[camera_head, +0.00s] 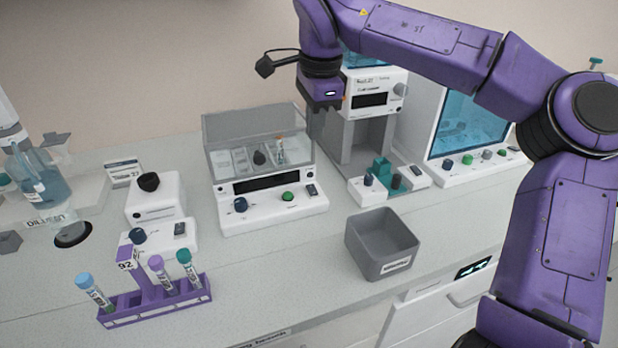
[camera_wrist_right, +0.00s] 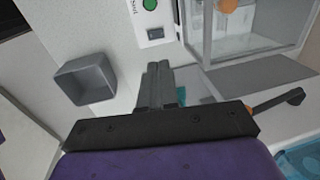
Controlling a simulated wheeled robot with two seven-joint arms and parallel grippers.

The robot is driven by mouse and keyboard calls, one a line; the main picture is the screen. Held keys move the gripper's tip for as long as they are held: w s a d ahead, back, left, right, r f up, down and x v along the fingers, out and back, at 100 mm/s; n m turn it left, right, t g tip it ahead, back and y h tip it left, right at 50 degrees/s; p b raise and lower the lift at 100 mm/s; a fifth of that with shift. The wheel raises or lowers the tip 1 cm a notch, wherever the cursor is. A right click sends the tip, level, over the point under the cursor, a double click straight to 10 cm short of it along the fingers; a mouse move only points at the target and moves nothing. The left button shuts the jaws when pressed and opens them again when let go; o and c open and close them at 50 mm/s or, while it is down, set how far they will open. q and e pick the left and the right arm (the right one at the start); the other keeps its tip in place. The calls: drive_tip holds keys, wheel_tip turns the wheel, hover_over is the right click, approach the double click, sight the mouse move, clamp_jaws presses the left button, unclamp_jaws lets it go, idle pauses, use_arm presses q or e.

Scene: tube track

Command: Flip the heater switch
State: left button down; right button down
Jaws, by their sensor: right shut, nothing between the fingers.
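My right gripper (camera_head: 322,106) hangs fingers down above the back of the counter, near the right end of the clear-lidded device (camera_head: 270,209). In the right wrist view its two fingers (camera_wrist_right: 158,84) are together and empty, apart from any switch. The lidded device has a dark knob, a green button and a small dark rocker switch (camera_head: 311,190) on its front panel. That switch also shows in the right wrist view (camera_wrist_right: 155,33). A smaller white device at left has another dark switch (camera_head: 180,229). I cannot read which one is the heater. My left gripper is not in view.
A grey open bin (camera_head: 381,244) stands in front of the devices. A purple tube rack (camera_head: 156,301) holds several capped tubes at front left. A tall white device (camera_head: 374,91) stands behind the right gripper, and a blue-windowed cabinet (camera_head: 468,125) stands at right. The counter between rack and bin is clear.

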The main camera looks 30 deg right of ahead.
sight(310, 186)
drive_tip(key=f, duration=0.4)
drive_tip(key=w+f, duration=0.1)
drive_tip(key=f, duration=0.4)
drive_tip(key=w+f, duration=0.1)
drive_tip(key=f, duration=0.3)
drive_tip(key=shift+d+f+b, duration=0.25)
drive_tip(key=shift+f+b, duration=0.1)
drive_tip(key=shift+f, duration=0.05)
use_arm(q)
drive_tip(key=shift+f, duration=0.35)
